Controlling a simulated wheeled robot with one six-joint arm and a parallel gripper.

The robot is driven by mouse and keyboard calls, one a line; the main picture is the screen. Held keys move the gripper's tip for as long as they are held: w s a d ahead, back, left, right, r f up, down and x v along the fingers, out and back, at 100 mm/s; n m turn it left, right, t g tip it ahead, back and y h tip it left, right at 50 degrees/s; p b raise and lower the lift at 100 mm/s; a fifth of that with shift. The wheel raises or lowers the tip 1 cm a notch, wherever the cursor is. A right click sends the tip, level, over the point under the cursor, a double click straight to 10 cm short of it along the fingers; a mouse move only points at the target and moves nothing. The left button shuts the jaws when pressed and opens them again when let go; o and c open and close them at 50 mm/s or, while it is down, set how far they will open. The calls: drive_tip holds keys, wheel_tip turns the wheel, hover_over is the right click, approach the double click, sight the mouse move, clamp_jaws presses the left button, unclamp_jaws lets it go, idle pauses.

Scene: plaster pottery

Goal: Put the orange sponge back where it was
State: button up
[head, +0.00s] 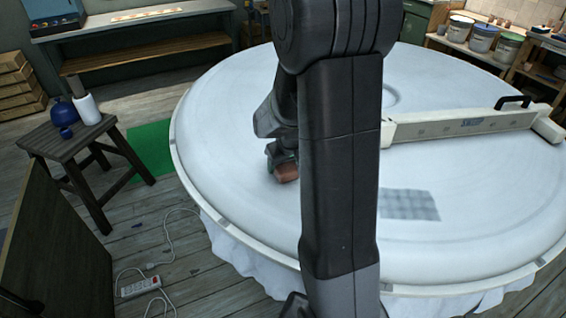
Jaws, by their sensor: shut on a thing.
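My gripper (281,160) shows left of my arm's dark upright link, over the left part of a big round white table (230,190). It is shut on a small orange-brown block, the orange sponge (287,172). The sponge shows just below the fingers. I cannot tell whether it touches the table top. My arm hides part of the gripper and the middle of the table. A grey checked cloth patch (409,205) lies flat on the table to the right of my arm.
A long white bar (465,125) with a black handle lies across the table's right side. A dark stool (70,145) with a blue round pot (63,113) and a white bottle (87,108) stands left. A power strip (140,287) and cables lie on the floor.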

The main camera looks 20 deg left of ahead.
drive_tip(key=shift+f, duration=0.15)
drive_tip(key=o, duration=0.9)
drive_tip(key=shift+r, duration=0.35)
drive_tip(key=v, duration=1.1)
drive_tip(key=shift+s+d+r+b, duration=0.15)
drive_tip(key=shift+r+b, duration=0.15)
